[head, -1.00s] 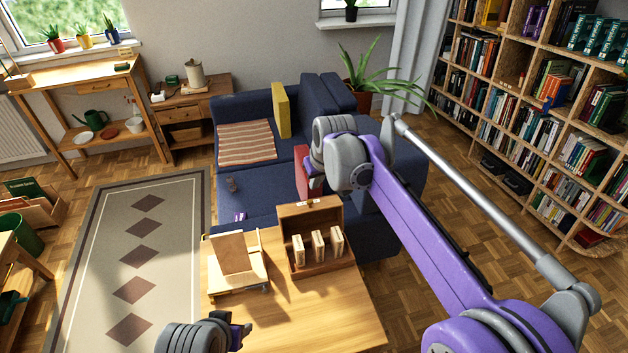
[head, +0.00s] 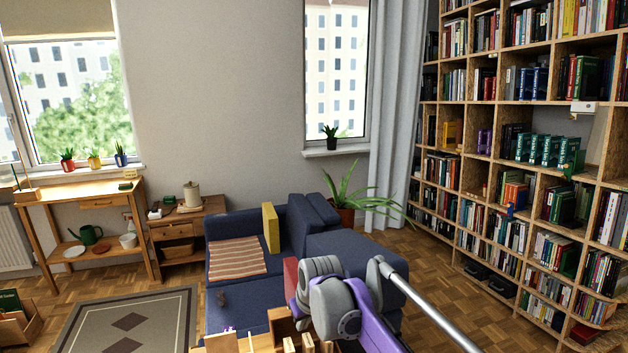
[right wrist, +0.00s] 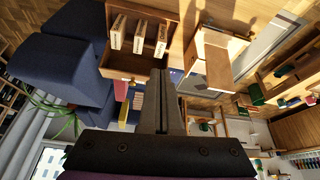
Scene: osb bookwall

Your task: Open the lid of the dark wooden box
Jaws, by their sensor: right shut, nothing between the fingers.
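The dark wooden box (right wrist: 120,62) shows in the right wrist view, upside down in the picture, with several pale upright blocks in it. Its lid stands raised, with a small brass clasp (right wrist: 130,80) at the edge. In the head view only the upper part of the lid (head: 283,324) shows at the bottom edge. My right gripper (right wrist: 160,76) is shut and empty, with its fingertips close to the raised lid; whether they touch cannot be told. In the head view my right arm hides its fingers. My left gripper is out of view.
The box stands on a light wooden table, beside a wooden stand with a tilted board (right wrist: 218,68). A blue sofa (head: 235,290) lies beyond the table. A tall bookshelf (head: 520,180) fills the right side. A patterned rug (head: 125,325) lies at left.

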